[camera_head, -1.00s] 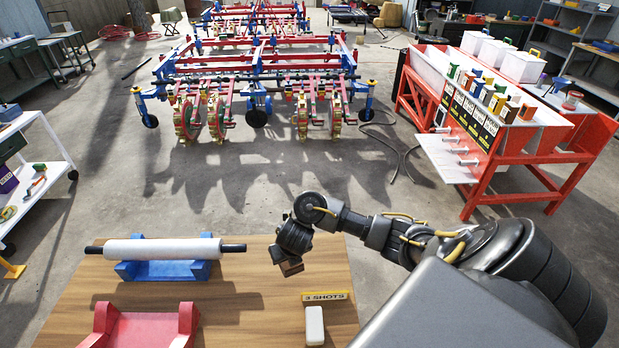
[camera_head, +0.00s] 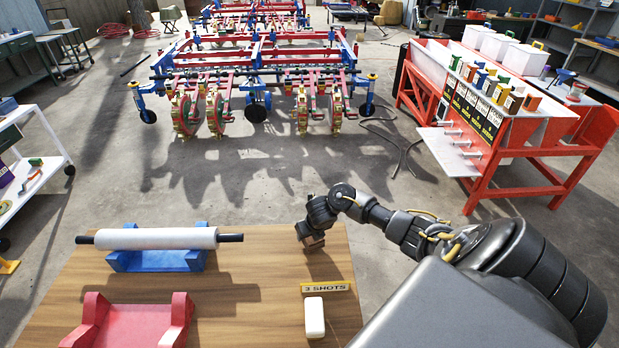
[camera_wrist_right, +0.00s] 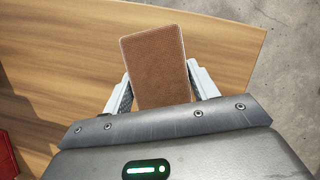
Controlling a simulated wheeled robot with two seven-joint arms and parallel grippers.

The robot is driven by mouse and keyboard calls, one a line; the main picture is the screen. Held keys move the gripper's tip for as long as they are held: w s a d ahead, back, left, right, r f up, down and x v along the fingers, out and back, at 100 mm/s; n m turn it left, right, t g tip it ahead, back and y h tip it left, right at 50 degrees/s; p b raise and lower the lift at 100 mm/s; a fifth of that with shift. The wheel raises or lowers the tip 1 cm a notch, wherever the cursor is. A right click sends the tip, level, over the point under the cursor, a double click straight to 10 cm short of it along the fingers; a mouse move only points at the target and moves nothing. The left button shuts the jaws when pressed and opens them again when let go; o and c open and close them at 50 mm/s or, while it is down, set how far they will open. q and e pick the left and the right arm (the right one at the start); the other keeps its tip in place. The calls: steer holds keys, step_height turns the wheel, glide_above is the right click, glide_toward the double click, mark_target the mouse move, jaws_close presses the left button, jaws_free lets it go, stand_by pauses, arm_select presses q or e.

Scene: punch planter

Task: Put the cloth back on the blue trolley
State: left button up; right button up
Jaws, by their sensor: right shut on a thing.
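My right gripper (camera_wrist_right: 158,88) is shut on a brown rectangular piece (camera_wrist_right: 155,55) with a pale edge, which looks like the cloth, folded flat. The wrist view shows it between the two pale fingers, over the wood table. In the head view my right gripper (camera_head: 313,240) is above the table's far right part, and only a small brown bit of the piece shows below it. I cannot make out a trolley that is clearly blue. A white trolley (camera_head: 50,130) with tools on it stands at the left edge. My left gripper is not in view.
On the wood table (camera_head: 265,270) are a white roll on a blue cradle (camera_head: 155,260), a red cradle (camera_head: 140,325), a "3 SHOTS" label (camera_head: 325,287) and a white block (camera_head: 314,317). A red stand (camera_head: 480,190) is at right, a red-blue planter (camera_head: 260,80) beyond open floor.

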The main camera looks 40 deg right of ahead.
mark_target(310, 239)
steer(key=shift+a+f, duration=0.1)
steer(key=shift+f, duration=1.35)
steer(key=shift+f+b, duration=0.15)
steer(key=shift+b, duration=0.2)
steer(key=o, duration=0.9)
steer(key=shift+o, duration=0.2)
